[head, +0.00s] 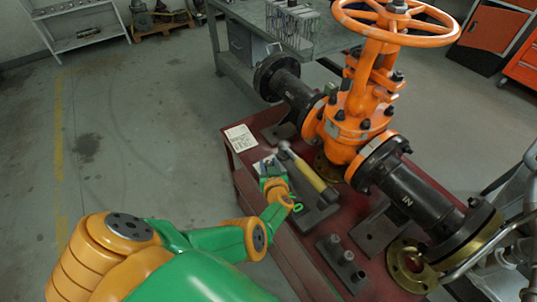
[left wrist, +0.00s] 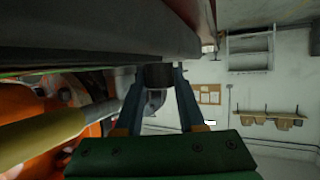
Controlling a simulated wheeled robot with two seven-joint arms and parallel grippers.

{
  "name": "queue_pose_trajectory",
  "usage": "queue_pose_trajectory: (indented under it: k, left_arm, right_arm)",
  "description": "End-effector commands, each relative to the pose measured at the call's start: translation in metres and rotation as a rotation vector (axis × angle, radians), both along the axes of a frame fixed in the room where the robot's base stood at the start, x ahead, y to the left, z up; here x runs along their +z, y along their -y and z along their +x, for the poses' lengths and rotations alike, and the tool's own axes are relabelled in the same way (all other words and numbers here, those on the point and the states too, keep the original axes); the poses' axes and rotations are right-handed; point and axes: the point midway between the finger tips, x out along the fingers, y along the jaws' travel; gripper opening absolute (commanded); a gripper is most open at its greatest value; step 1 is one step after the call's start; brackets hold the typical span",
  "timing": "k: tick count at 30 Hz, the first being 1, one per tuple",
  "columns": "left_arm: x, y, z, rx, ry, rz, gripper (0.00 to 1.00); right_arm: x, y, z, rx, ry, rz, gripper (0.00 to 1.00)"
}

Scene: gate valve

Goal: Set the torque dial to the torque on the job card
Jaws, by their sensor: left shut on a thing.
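The job card (head: 240,138) is a pale sheet with small dark writing at the bench's left corner; I cannot read it. My left gripper (head: 268,166) is just below the card in the head view. In the left wrist view its two fingers (left wrist: 158,80) are closed on a short dark round knob (left wrist: 158,76), which I take to be the torque dial. Its scale and setting are not visible. A tool with a yellow handle (head: 307,170) lies beside the gripper; its handle also shows in the left wrist view (left wrist: 40,138). My right gripper is not in view.
The dark red bench (head: 293,250) carries the orange gate valve (head: 355,115) with its handwheel and black flanged pipes. A dark block with pegs (head: 342,264) and a brass flange (head: 411,267) are near the front. Floor to the left is clear.

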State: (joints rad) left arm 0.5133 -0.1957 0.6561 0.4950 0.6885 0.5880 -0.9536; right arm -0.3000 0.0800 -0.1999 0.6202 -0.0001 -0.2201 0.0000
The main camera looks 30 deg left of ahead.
Motion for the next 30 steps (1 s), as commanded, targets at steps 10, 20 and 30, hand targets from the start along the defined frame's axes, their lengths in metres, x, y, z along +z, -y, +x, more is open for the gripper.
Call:
queue_pose_trajectory:
  k: [10,20,30]
  left_arm:
    - [0.0014,-0.0005,0.0011,0.041,0.003,0.001,0.0]
    - [0.002,-0.001,0.0013,0.042,0.004,0.003,0.47]
    - [0.001,-0.0008,0.0006,0.041,0.002,0.001,0.69]
  right_arm:
    - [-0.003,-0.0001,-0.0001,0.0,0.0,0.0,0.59]
    - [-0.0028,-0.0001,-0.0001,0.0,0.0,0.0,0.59]
    - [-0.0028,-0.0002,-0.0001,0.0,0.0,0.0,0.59]
